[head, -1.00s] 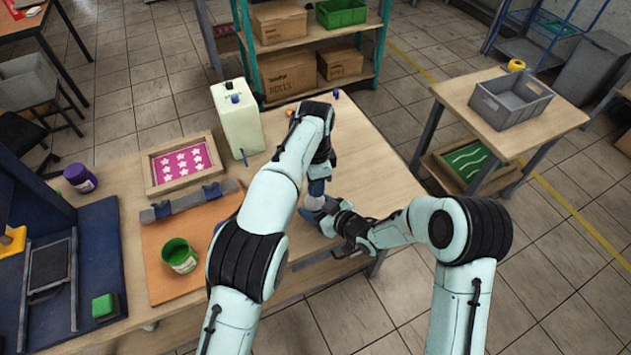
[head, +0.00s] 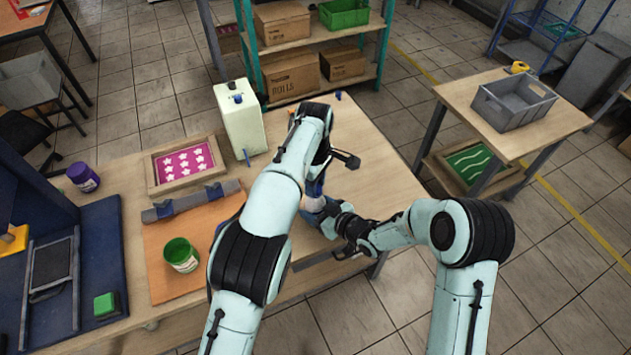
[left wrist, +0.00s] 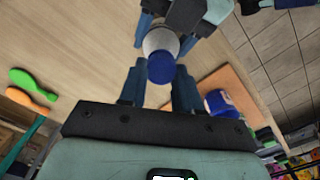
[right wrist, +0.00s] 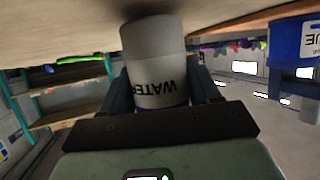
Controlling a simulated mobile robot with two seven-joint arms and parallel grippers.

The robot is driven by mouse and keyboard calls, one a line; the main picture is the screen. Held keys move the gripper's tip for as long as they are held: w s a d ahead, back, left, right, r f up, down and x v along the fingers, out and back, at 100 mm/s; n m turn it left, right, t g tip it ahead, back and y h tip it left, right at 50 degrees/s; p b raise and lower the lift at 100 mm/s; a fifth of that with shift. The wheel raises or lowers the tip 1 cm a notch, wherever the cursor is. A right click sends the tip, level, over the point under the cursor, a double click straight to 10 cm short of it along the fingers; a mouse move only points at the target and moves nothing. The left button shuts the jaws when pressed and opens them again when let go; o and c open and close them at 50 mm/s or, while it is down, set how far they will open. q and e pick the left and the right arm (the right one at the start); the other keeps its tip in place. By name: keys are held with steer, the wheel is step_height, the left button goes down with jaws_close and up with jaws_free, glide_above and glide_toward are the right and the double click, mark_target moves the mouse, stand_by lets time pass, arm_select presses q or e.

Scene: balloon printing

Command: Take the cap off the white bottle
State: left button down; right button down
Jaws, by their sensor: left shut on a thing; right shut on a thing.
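The white bottle (right wrist: 150,50) has dark "WATER" lettering and is held between the fingers of my right gripper (right wrist: 160,90). Its blue cap (left wrist: 161,68) faces the left wrist camera and sits at the bottle's neck (left wrist: 160,40). My left gripper (left wrist: 160,80) has its fingers on either side of the cap, shut on it. In the head view, my left gripper (head: 314,190) points down from above, and my right gripper (head: 340,222) comes in from the right. My left arm hides part of the bottle there. I cannot tell whether the cap has loosened.
A white canister (head: 241,118), a framed star screen (head: 186,165) and a green pot (head: 180,255) stand left of my left arm. The table's right part (head: 375,180) is clear.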

arm_select(q)
steer(key=n, duration=0.4)
steer(key=shift+s+d+r+n, duration=0.1)
steer(key=shift+d+n, duration=0.15)
steer(key=shift+n, duration=0.05)
arm_select(e)
steer(key=shift+s+a, duration=0.1)
steer(key=shift+a, duration=0.15)
arm_select(q)
steer(key=n, duration=0.6)
steer(key=shift+s+d+n, duration=0.1)
steer(key=shift+d+n, duration=0.05)
steer(key=shift+n, duration=0.15)
steer(key=shift+r, duration=0.2)
steer(key=shift+r, duration=0.65)
arm_select(e)
steer(key=shift+d, duration=0.1)
arm_select(q)
steer(key=shift+a+r, duration=0.25)
arm_select(e)
steer(key=shift+d, duration=0.1)
